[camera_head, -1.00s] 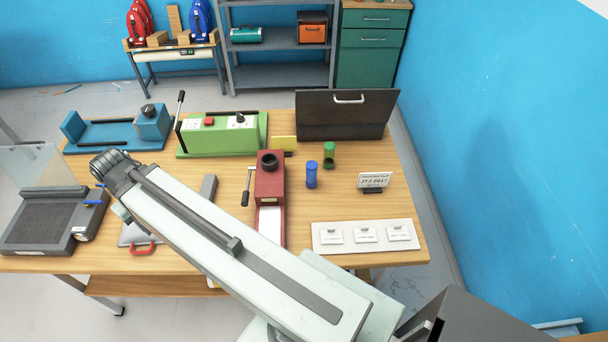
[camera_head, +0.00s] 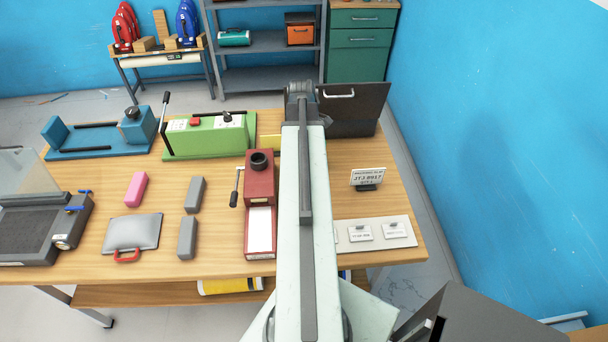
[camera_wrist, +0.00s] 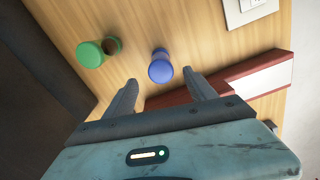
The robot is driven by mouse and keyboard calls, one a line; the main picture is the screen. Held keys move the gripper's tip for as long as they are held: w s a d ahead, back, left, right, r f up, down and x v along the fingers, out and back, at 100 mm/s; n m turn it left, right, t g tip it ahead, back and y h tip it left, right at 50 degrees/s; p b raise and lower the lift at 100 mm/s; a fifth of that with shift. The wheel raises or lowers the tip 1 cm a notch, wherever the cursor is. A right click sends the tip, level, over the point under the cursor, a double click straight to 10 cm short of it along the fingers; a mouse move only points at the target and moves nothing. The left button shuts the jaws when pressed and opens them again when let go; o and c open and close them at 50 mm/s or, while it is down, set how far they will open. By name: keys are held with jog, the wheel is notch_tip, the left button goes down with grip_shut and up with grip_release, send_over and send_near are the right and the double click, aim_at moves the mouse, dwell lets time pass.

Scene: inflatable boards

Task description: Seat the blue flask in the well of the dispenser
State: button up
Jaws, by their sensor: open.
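The blue flask (camera_wrist: 160,68) stands on the wooden table in the wrist view, just beyond and between the tips of my open, empty gripper (camera_wrist: 160,80). In the head view my arm hides the flask. The red dispenser (camera_head: 260,182) stands left of my arm in the head view, with a dark round well (camera_head: 259,160) on top and a white strip at its front. Part of the dispenser (camera_wrist: 178,97) also shows behind my fingers in the wrist view; its well is hidden there.
A green flask (camera_wrist: 90,54) stands left of the blue one in the wrist view. A dark case (camera_head: 362,105) stands at the table's back right. A green machine (camera_head: 212,135) is left of the dispenser.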

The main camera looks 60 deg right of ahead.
jog(key=shift+s+d, duration=0.2)
jog(key=shift+s, duration=0.05)
jog(key=f+b, duration=0.8)
jog(key=shift+w+a+f, duration=0.1)
jog(key=shift+w+a, duration=0.05)
jog(key=shift+a, duration=0.1)
jog(key=shift+r, duration=0.2)
grip_shut()
jog(key=shift+r, duration=0.1)
notch_tip(320, 180, up, 10)
jog(key=p, duration=1)
jog(key=shift+r+p, duration=0.1)
jog(key=shift+p, duration=0.25)
jog(key=shift+f, duration=0.2)
